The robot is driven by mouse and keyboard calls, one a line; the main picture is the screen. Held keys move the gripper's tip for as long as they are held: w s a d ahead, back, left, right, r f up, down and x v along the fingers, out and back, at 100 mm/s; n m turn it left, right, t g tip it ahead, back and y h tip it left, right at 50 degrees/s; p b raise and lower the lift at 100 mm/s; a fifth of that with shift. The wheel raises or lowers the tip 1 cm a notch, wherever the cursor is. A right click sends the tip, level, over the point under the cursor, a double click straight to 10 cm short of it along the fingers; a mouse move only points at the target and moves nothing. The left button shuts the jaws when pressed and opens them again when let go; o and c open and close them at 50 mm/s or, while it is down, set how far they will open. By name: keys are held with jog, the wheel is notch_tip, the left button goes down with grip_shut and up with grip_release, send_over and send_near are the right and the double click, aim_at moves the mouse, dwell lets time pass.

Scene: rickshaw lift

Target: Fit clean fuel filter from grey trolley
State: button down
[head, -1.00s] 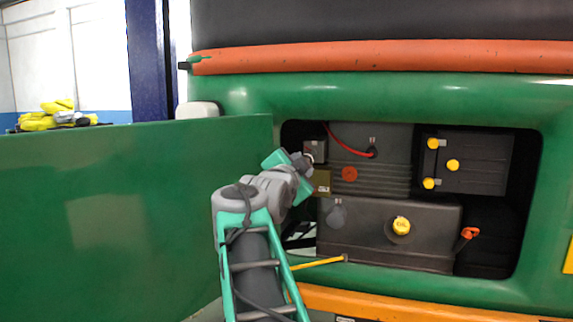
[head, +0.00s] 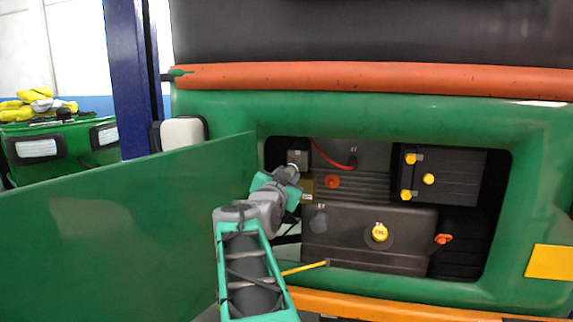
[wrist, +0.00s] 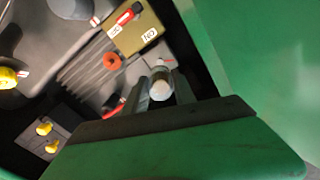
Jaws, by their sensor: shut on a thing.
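My gripper (head: 289,174) is at the left side of the open engine bay (head: 478,220), by a small grey bracket (head: 298,157). In the wrist view its two grey fingers (wrist: 160,92) are closed around a small pale cylinder with a whitish end (wrist: 161,89), which looks like the fuel filter. The fingers hide its sides, and I cannot tell whether it touches a seat or hose. The grey trolley is not in view.
An olive box with labels and a red switch (wrist: 136,32) is close to the fingers. The open green door panel (head: 120,230) stands left of my arm. A black tank with a yellow cap (head: 379,233) and a battery (head: 455,178) fill the bay.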

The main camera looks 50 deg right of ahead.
aim_at(294, 169)
jog(key=n+p, duration=0.2)
jog(key=p, duration=0.1)
jog(key=n+p, duration=0.2)
jog(key=p, duration=0.1)
jog(key=n+p, duration=0.2)
jog(key=p, duration=0.2)
jog(key=shift+r, duration=0.3)
jog(key=n, duration=0.4)
jog(key=shift+d+f+p, duration=0.1)
jog(key=shift+f+p, duration=0.1)
jog(key=shift+p, duration=0.2)
jog(key=shift+b+x, duration=0.55)
jog(key=shift+x, duration=2.95)
jog(key=shift+f+b, duration=0.15)
jog(key=shift+b, duration=0.3)
jog(key=shift+f+b, duration=0.1)
jog(key=shift+b, duration=0.2)
jog(key=shift+w+d+b, duration=0.15)
jog(key=shift+d+b, duration=0.3)
